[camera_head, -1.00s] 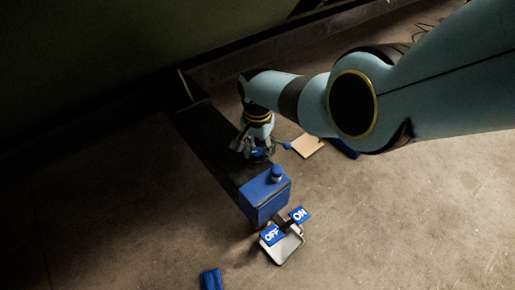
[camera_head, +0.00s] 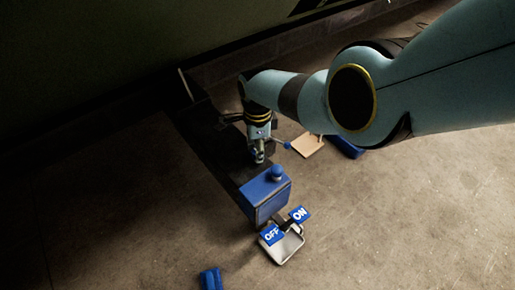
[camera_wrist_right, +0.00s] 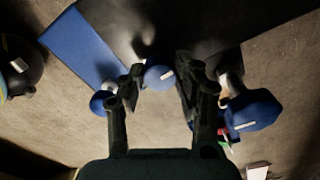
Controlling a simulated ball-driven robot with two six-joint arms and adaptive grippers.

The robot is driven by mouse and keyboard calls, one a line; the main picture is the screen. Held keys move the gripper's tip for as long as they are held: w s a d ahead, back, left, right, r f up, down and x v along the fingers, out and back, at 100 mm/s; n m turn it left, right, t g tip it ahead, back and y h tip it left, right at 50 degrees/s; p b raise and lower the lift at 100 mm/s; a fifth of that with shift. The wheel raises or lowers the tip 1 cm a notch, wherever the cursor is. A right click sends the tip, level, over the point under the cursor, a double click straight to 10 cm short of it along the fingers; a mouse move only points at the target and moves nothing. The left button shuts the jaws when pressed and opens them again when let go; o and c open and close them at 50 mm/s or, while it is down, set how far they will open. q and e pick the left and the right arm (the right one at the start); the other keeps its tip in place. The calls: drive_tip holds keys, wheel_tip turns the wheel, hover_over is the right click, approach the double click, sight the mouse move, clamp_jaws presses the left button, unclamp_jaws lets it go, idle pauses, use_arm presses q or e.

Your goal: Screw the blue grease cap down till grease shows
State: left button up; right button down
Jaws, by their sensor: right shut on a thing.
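The blue grease cap (camera_wrist_right: 158,75) is round with a small pale mark on top. It sits between the two fingers of my right gripper (camera_wrist_right: 158,88) in the right wrist view. In the head view my right gripper (camera_head: 258,157) points down at the dark beam (camera_head: 212,140), and its fingers mostly hide the cap. The gripper is shut on the cap. Whether any grease shows around it cannot be told. My left gripper is not in view.
A blue box (camera_head: 264,196) with a round blue knob (camera_head: 277,172) stands at the beam's near end. An OFF/ON switch tray (camera_head: 287,250) lies in front. A tan board (camera_head: 307,146) and blue block (camera_head: 346,147) lie to the right. The floor is otherwise mostly clear.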

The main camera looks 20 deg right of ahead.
drive_tip(key=shift+m, duration=0.9)
drive_tip(key=c, duration=0.9)
unclamp_jaws()
drive_tip(key=shift+c, duration=0.2)
wheel_tip(320, 180, up, 12)
